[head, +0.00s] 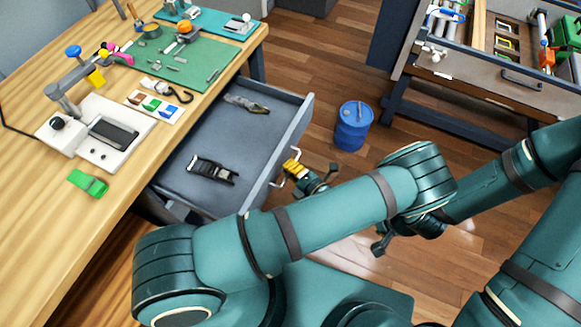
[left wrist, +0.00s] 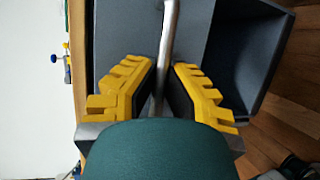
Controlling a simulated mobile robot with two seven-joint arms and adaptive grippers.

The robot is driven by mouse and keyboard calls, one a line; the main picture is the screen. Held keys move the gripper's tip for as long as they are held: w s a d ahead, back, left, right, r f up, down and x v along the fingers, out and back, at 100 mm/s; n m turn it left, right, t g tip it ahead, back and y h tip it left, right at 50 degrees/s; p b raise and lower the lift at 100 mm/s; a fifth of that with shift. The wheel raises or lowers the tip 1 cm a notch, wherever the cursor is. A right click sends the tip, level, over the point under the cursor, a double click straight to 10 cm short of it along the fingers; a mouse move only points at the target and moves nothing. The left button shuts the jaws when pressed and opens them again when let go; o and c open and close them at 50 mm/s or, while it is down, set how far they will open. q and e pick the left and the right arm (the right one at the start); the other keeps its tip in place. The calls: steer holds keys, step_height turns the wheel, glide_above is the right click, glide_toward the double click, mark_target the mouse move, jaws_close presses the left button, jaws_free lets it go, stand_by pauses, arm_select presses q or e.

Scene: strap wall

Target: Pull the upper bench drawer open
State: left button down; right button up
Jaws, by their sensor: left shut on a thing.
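The upper bench drawer (head: 182,178) is a grey open box that stands pulled well out from the wooden bench in the head view. Its front panel (head: 291,135) carries a pale metal bar handle (head: 296,152). My left gripper (head: 294,168) has yellow finger pads and is shut on that handle. In the left wrist view the bar (left wrist: 169,38) runs between the two yellow pads (left wrist: 162,95). My right gripper (head: 381,240) hangs over the floor, away from the drawer; its finger opening is unclear.
A black strap piece (head: 212,170) and a dark tool (head: 246,104) lie in the drawer. The bench top (head: 60,215) holds a white device, a green mat (head: 180,62) and small parts. A blue drum (head: 353,125) stands on the floor beyond the drawer. Another bench stands at upper right.

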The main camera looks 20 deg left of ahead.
arm_select(q)
steer(key=shift+w+d, duration=0.1)
steer(key=shift+d, duration=0.4)
steer(key=c, duration=1)
jaws_free()
steer(key=shift+r, duration=0.1)
step_height(320, 180, up, 10)
steer(key=shift+f, duration=0.1)
